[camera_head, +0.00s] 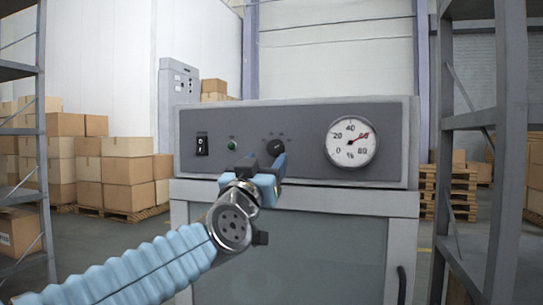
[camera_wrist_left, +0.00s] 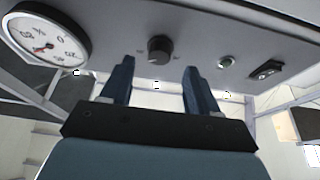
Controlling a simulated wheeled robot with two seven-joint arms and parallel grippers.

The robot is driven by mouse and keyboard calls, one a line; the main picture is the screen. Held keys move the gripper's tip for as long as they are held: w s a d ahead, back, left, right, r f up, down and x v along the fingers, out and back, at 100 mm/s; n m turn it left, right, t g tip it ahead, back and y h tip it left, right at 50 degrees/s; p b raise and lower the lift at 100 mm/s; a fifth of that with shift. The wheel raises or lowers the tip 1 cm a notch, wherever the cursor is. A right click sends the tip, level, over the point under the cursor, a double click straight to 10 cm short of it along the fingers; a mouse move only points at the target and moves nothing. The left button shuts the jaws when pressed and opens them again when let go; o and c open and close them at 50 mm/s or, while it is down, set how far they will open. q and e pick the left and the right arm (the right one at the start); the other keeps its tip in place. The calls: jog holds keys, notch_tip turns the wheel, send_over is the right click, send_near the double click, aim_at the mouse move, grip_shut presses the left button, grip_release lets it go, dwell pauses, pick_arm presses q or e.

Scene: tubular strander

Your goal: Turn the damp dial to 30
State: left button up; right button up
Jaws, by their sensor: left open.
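The dial (camera_head: 275,147) is a small dark round knob on the grey front panel, right of the green light. It also shows in the left wrist view (camera_wrist_left: 159,49), between and just beyond my fingertips. My left gripper (camera_head: 262,163) is open, with blue fingers and nothing between them, just in front of the panel. One finger partly overlaps the knob in the head view. I cannot tell whether the fingers touch it. The knob's setting is too small to read. A round white gauge (camera_head: 350,143) has its red needle up and right, near where 60 would be. My right gripper is out of view.
A black switch (camera_head: 202,145) and a green light (camera_head: 232,145) sit left of the knob. The grey cabinet (camera_head: 340,245) below has a door with a dark handle. Shelving (camera_head: 505,150) stands at the right, cardboard boxes (camera_head: 127,170) at the left.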

aim_at(274, 151)
pick_arm(q)
jog(key=shift+x, duration=2.35)
jog(key=shift+c, duration=0.2)
jog(key=shift+p, duration=0.3)
jog(key=c, duration=1)
